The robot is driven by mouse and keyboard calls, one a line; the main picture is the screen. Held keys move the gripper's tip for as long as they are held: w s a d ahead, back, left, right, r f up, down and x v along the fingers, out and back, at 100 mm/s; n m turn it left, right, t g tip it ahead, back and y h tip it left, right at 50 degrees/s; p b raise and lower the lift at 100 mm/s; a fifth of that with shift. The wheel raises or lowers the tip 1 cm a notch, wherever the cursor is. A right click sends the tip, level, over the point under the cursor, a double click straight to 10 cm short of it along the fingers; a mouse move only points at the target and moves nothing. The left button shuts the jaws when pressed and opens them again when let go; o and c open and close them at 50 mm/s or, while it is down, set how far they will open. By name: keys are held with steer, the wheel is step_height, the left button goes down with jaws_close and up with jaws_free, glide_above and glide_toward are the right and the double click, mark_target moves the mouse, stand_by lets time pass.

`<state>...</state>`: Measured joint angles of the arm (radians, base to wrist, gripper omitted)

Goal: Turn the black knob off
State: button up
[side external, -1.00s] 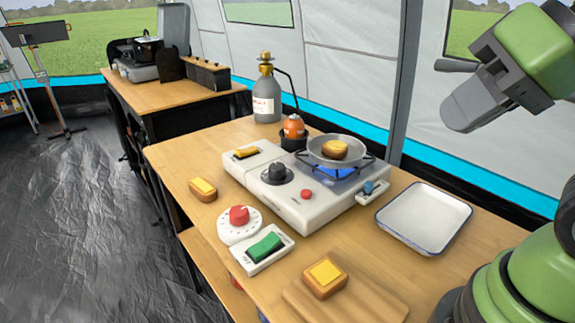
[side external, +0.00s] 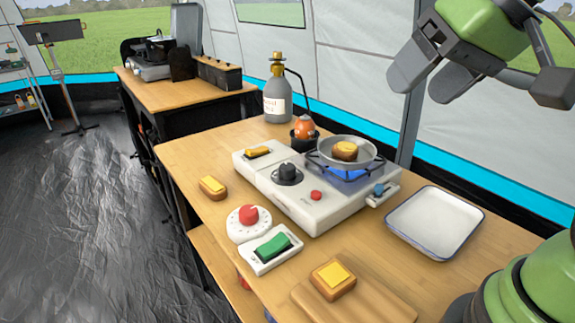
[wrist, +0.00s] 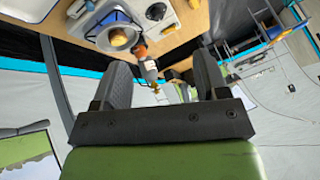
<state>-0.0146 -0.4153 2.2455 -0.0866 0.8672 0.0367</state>
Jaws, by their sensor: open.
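The black knob (side external: 287,172) sits on a round dark dial on top of the white camp stove (side external: 325,216), left of the burner. In the wrist view the black knob (wrist: 157,11) shows near the top edge. A blue flame (side external: 352,175) burns under a pan (side external: 325,158) that holds a bread piece with a yellow top (side external: 345,151). My gripper (side external: 487,88) is open and empty, high above the table at the upper right, well apart from the knob. In the wrist view its two fingers (wrist: 163,85) are spread with nothing between them.
A red dial (side external: 249,216) and a green rocker switch (side external: 273,246) sit in front of the stove. A white tray (side external: 470,219) lies right of it. Bread pieces (side external: 332,280) and (side external: 213,187) lie on the table.

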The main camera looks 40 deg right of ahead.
steer(key=w+f, duration=0.1)
steer(key=w, duration=0.6)
steer(key=n+g+h, duration=0.2)
glide_above(287, 166)
steer(key=s+a, duration=0.1)
steer(key=s, duration=0.3)
step_height(287, 166, down, 16)
steer(key=x, duration=1)
steer(key=shift+h, duration=0.3)
steer(key=c, duration=0.9)
